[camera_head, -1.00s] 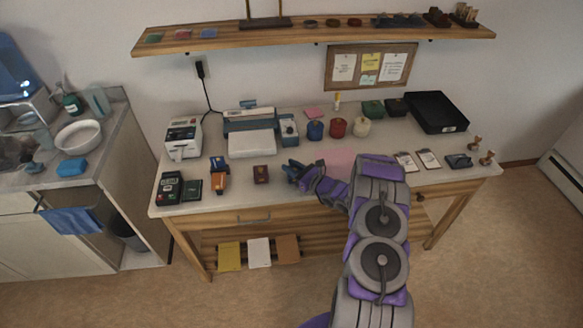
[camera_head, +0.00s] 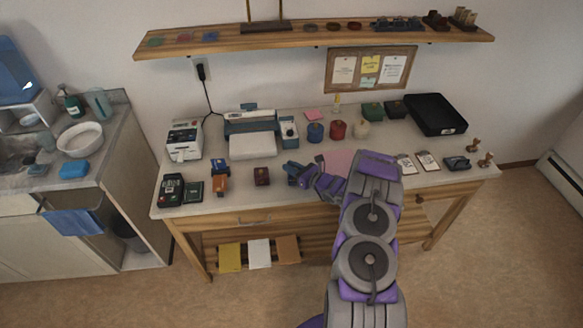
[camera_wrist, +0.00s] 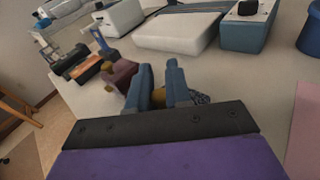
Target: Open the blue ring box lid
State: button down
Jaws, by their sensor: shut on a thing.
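My gripper (camera_head: 291,171) is low over the front middle of the workbench, right of a maroon box. In the wrist view, its two blue-grey fingers (camera_wrist: 160,68) stand close together with a small gold part (camera_wrist: 158,97) between them. I take this gold part to belong to the blue ring box, whose body is mostly hidden behind the fingers and the wrist. A dark patterned patch (camera_wrist: 201,98) shows just right of the fingers; I cannot tell what it is. The lid's angle cannot be made out.
The maroon box (camera_head: 261,176) is close on the left, with an orange box (camera_head: 220,183) beyond it. A white and blue machine (camera_head: 251,144) stands behind. A pink mat (camera_head: 337,162) lies to the right. Blue, red and cream jars stand at the back.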

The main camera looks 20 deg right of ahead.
jog(key=w+m+g+p, duration=0.1)
jog(key=r+m+g+p, duration=0.1)
jog(key=p, duration=0.1)
jog(key=shift+w+d+g+h, duration=0.3)
jog(key=shift+w+d+g, duration=0.05)
jog(key=shift+w+g, duration=0.05)
jog(key=g+p, duration=0.1)
jog(key=w+m+p, duration=0.1)
jog(key=p, duration=0.1)
jog(key=shift+d+g, duration=0.2)
jog(key=shift+g, duration=0.2)
jog(key=shift+w+d+f+m+g+p, duration=0.25)
jog(key=shift+w+m+g+p, duration=0.2)
jog(key=shift+m+g+p, duration=0.3)
jog(key=shift+w+f+m+g+b, duration=0.35)
jog(key=shift+f+g+b, duration=0.2)
jog(key=shift+g, duration=0.3)
jog(key=b, duration=0.1)
jog(key=m+g+b, duration=0.1)
jog(key=b, duration=0.1)
jog(key=shift+w+d+f+y, duration=0.1)
jog(key=shift+w+f+y, duration=0.1)
jog(key=shift+w+y, duration=0.15)
jog(key=shift+g+b, duration=0.5)
jog(key=shift+b, duration=0.35)
jog(key=c, duration=1.2)
grip_release()
jog(key=shift+w, duration=0.1)
jog(key=shift+o, duration=0.5)
